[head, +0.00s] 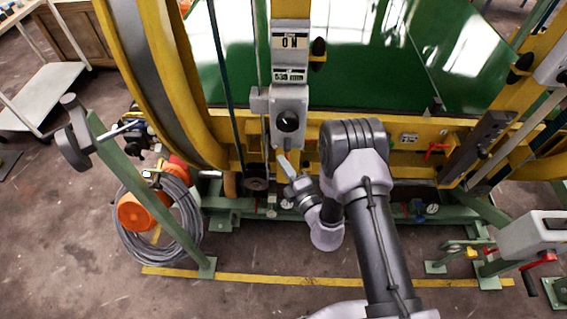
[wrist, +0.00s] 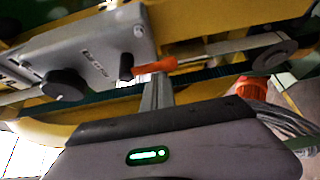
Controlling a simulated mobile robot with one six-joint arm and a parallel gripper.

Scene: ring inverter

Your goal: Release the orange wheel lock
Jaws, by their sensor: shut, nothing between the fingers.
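The orange wheel lock looks like the small orange lever (wrist: 155,66) beside a dark stub on the grey control box (wrist: 105,50) in the wrist view. In the head view the lever (head: 288,157) is a small orange patch below the box (head: 290,103), close to my gripper's tip. My gripper (wrist: 157,88) is shut and empty, its fingertips just below the lever in the wrist view. I cannot tell whether they touch it. In the head view my gripper (head: 286,165) points up toward the box, and its fingertips are hard to make out.
A black knob (head: 288,121) sits on the box's face. The yellow ring frame (head: 150,80) curves along the left. A green post (head: 150,195) and a coiled grey hose (head: 185,235) stand at lower left. A red handle (head: 436,150) is on the right. Some floor is clear in front.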

